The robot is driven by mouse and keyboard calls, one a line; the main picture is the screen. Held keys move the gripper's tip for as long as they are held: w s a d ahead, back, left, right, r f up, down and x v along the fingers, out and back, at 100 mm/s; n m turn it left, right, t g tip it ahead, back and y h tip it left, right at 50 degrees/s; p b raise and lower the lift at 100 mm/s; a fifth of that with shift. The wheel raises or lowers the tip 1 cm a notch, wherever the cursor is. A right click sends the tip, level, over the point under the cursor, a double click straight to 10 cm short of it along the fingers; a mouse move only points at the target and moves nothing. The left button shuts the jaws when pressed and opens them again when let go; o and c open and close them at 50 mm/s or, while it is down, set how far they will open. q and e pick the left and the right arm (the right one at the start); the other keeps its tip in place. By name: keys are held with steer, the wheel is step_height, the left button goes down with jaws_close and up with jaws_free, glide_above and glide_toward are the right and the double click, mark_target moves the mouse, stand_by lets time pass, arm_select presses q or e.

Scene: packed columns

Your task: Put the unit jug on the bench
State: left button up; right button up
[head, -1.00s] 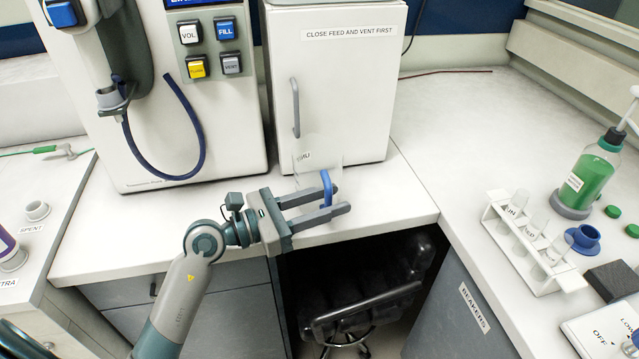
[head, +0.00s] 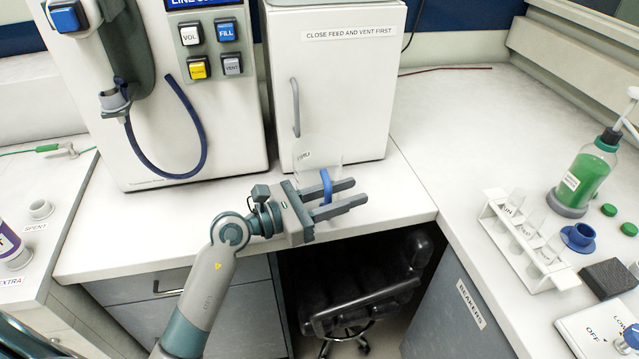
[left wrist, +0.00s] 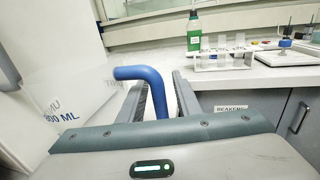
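The unit jug (head: 312,162) is a clear, nearly invisible vessel with a blue handle (head: 326,186). It is at the front of the white bench (head: 180,222), before a white cabinet. In the left wrist view its clear wall with "800 ML" print (left wrist: 62,105) is at the left, and the blue handle (left wrist: 157,95) bends down between the fingers. My left gripper (head: 360,192) is open, its fingers on either side of the handle, with gaps visible in the wrist view. The jug's base is hard to make out. My right gripper is not in view.
A white machine (head: 120,150) with a hanging blue tube and the cabinet (head: 350,100) stand behind. A black chair (head: 365,285) is under the bench opening.

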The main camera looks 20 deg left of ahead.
arm_select(q)
jaws_close()
steer(key=shift+r, duration=0.1)
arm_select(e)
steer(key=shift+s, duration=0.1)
